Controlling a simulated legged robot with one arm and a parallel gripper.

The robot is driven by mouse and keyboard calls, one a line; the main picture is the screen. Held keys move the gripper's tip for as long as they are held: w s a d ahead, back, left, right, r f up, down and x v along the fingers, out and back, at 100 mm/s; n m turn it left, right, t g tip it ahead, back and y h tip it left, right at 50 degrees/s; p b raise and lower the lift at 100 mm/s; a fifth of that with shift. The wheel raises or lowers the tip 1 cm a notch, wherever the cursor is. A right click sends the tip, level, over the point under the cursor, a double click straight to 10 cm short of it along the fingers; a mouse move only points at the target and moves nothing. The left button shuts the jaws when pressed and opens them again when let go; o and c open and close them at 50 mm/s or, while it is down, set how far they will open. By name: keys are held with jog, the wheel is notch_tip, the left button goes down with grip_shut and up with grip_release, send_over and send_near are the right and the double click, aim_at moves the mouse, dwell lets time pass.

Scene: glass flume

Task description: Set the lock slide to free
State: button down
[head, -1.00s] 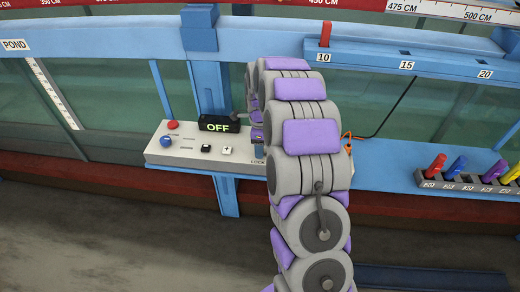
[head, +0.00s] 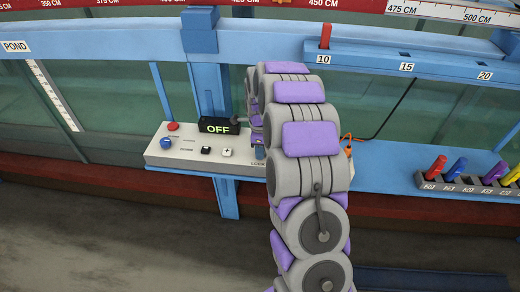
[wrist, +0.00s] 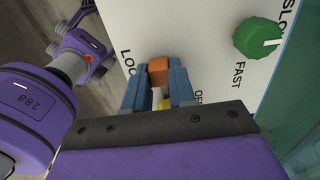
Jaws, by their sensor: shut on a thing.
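The lock slide shows in the wrist view as a small orange block (wrist: 158,71) on the white panel, beside lettering that reads "LOC", with the rest covered. My gripper (wrist: 160,84) has its blue fingers closed on either side of this block. A bit of yellow shows between the fingers, nearer the palm. In the head view the control panel (head: 185,162) bears the word "LOCK" at its right end. There my arm hides the slide and most of my gripper. The slide's exact setting cannot be read.
A green knob (wrist: 257,38) marked "SLOW" and "FAST" sits beside my gripper. The panel also carries a display (head: 219,126) reading "OFF", a red button (head: 173,127), a blue knob (head: 166,143) and small black and white buttons. A rack of coloured pegs (head: 470,181) stands at right.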

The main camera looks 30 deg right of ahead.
dwell(0.3)
jog(key=shift+w+a+r+p, duration=0.15)
jog(key=shift+w+a+p, duration=0.65)
jog(key=shift+a, duration=0.15)
jog(key=c, duration=0.9)
grip_release()
notch_tip(320, 180, up, 17)
jog(key=p, duration=0.3)
